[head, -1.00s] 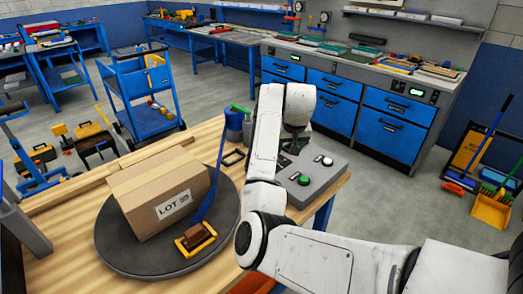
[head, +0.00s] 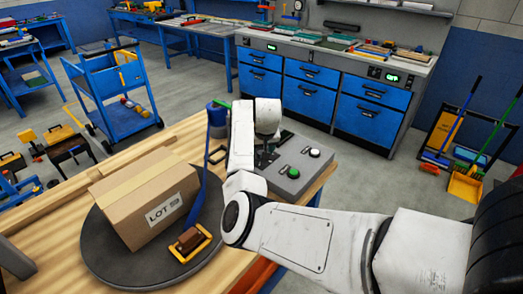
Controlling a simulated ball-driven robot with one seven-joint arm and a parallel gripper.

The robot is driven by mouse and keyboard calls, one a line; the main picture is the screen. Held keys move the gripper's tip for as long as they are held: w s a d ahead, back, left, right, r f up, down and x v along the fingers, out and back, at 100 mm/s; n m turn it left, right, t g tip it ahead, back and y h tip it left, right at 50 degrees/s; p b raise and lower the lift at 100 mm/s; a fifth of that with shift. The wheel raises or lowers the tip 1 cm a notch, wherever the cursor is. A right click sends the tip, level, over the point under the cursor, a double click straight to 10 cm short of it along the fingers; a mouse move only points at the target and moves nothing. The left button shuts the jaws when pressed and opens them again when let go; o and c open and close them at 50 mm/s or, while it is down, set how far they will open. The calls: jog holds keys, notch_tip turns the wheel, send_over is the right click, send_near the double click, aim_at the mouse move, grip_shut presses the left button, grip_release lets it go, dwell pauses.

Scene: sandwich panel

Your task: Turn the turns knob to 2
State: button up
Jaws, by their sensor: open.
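The grey control panel (head: 305,170) sits at the right end of the wooden bench, with a green button (head: 293,173) and a white button (head: 314,153) on its top. My gripper (head: 264,156) points down over the panel's left part, with its dark fingers small and partly hidden by my white arm. It looks open and I see nothing held in it. The turns knob cannot be made out; my arm and gripper cover the panel's left part. I cannot tell whether the fingers are around a knob or touching one.
A round dark turntable (head: 98,256) bears a cardboard box (head: 145,200) labelled LOT and a yellow-framed tool (head: 190,243) with a blue strip beside it. A blue cup (head: 217,118) stands behind my arm. Blue cabinets (head: 310,95) stand beyond, with open floor between.

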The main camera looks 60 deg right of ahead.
jog(key=shift+w+d+f, duration=0.1)
jog(key=shift+d+f, duration=0.1)
jog(key=shift+f, duration=0.25)
jog(key=c, duration=1)
